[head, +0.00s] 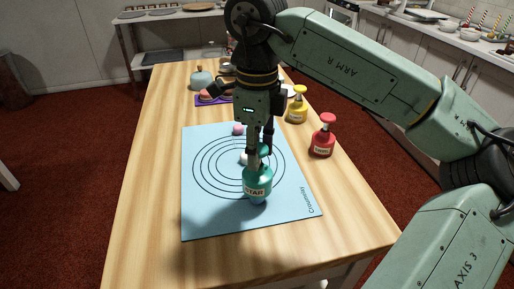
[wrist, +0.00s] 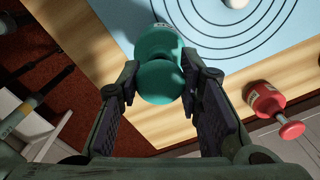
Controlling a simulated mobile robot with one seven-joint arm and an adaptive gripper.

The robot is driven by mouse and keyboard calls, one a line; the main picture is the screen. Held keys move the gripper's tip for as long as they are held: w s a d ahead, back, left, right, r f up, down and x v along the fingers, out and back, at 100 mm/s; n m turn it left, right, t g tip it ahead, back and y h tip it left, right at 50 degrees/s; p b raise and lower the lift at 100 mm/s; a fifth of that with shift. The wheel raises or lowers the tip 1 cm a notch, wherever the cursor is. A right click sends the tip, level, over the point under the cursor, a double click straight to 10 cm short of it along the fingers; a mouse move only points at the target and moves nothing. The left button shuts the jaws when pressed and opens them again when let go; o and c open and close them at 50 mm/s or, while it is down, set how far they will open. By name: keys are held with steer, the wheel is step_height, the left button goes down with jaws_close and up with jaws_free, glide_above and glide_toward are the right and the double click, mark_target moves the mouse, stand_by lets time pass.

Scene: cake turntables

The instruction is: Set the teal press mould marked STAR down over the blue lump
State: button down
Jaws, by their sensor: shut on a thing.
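The teal press mould marked STAR (head: 257,188) is in my gripper (head: 259,150), upright or nearly so, over the near part of the blue mat (head: 204,222). In the wrist view my gripper (wrist: 160,76) has its two fingers on either side of the mould's knob (wrist: 160,82), and the wider teal body shows beyond it. I cannot tell whether the mould's bottom touches the mat. I cannot make out a blue lump in either view; the mould and gripper hide part of the mat.
A whitish lump (head: 243,159) and a pink lump (head: 238,130) lie on the mat's rings. A red mould (head: 321,143) and a yellow mould (head: 297,113) stand right of the mat. A grey-blue object (head: 201,79) and a purple mat (head: 201,101) are farther back. The table's left side is clear.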

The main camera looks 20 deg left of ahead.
steer(key=shift+f, duration=0.15)
steer(key=shift+f+b, duration=1.55)
steer(key=shift+f, duration=0.25)
steer(key=c, duration=1.1)
jaws_free()
steer(key=shift+o, duration=0.5)
steer(key=shift+o, duration=1.3)
steer(key=shift+r+p, duration=2.6)
steer(key=shift+r, duration=0.95)
